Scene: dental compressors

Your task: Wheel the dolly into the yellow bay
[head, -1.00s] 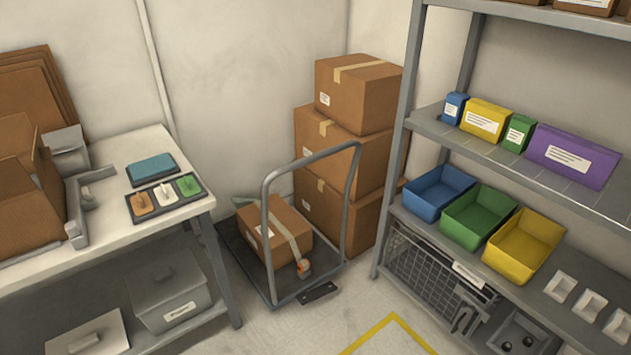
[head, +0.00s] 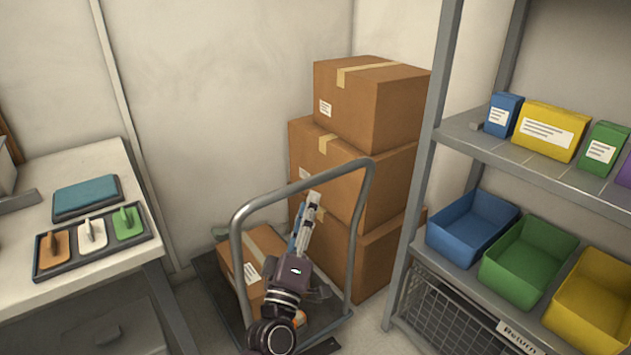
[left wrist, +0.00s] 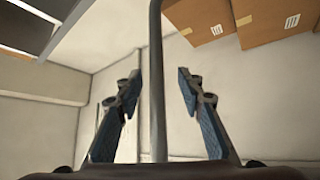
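The dolly has a dark flat deck (head: 212,289) and a grey tubular handle (head: 361,215). It stands on the floor between the bench and the shelf, and a taped brown carton (head: 268,252) rides on it. My left gripper (head: 305,212) is at the handle, its fingertips just below the top bar in the head view. In the left wrist view my left gripper (left wrist: 159,78) is open, and the grey handle bar (left wrist: 156,110) runs between its separated fingers. Neither finger visibly touches the bar. The yellow bay is out of view. My right gripper is not in view.
Stacked cartons (head: 372,105) stand right behind the dolly. A shelf post (head: 424,165) and bins, including a blue one (head: 470,228), are on the right. A white bench (head: 75,165) with a tool tray (head: 95,240) is on the left.

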